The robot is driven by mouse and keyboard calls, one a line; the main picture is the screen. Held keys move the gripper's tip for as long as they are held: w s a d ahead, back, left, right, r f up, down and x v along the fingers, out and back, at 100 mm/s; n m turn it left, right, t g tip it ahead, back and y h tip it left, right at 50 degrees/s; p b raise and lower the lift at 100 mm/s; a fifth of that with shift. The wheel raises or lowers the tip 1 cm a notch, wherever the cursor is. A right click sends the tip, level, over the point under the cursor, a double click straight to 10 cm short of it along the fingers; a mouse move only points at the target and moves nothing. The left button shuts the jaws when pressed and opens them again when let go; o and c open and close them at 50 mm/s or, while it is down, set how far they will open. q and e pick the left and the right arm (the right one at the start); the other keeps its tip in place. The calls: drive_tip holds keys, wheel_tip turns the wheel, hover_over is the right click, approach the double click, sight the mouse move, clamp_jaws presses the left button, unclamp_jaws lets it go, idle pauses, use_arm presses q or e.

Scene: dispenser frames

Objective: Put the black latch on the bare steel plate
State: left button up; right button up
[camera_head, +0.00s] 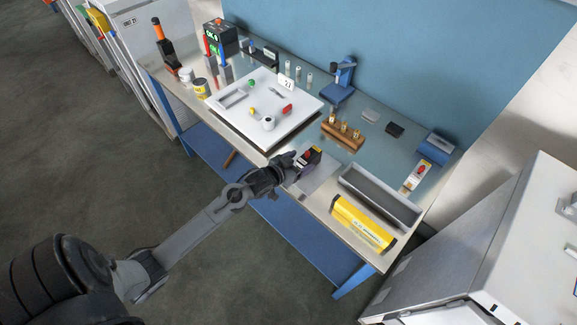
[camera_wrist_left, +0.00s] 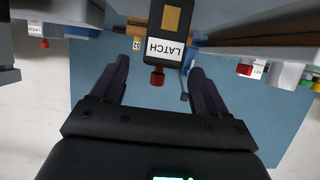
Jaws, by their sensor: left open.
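The black latch (camera_head: 311,155) stands near the front edge of the steel bench, just beyond my left gripper (camera_head: 291,164). In the left wrist view the black latch (camera_wrist_left: 178,20) has a white LATCH label, a gold patch and a red knob. It shows between the two fingers of my left gripper (camera_wrist_left: 158,82), which are spread with clear gaps on both sides. A plain light grey plate (camera_head: 318,182), apparently the bare steel plate, lies at the bench front by the gripper. The gripper and latch hide part of it. My right gripper is out of view.
A grey open tray (camera_head: 381,195) and a yellow case (camera_head: 361,223) lie to the right. A white board (camera_head: 241,117) with small parts is at the left. A wooden rack (camera_head: 343,136) stands behind. Another red-and-white labelled piece (camera_head: 418,175) stands at the right.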

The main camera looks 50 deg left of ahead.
use_arm(q)
drive_tip(key=s+d+r+m+g, duration=0.1)
drive_tip(key=s+d+g, duration=0.4)
drive_tip(key=s, duration=0.9)
drive_tip(key=s+d+r+m+g, duration=0.1)
drive_tip(key=s+d+g, duration=0.3)
drive_tip(key=s+d, duration=0.7)
drive_tip(key=s+r, duration=0.1)
drive_tip(key=s, duration=0.2)
drive_tip(key=shift+s+d+g+h, duration=0.3)
drive_tip(key=shift+s+g, duration=0.1)
wheel_tip(320, 180, up, 18)
drive_tip(key=p, duration=1.8)
drive_tip(key=shift+f, duration=0.1)
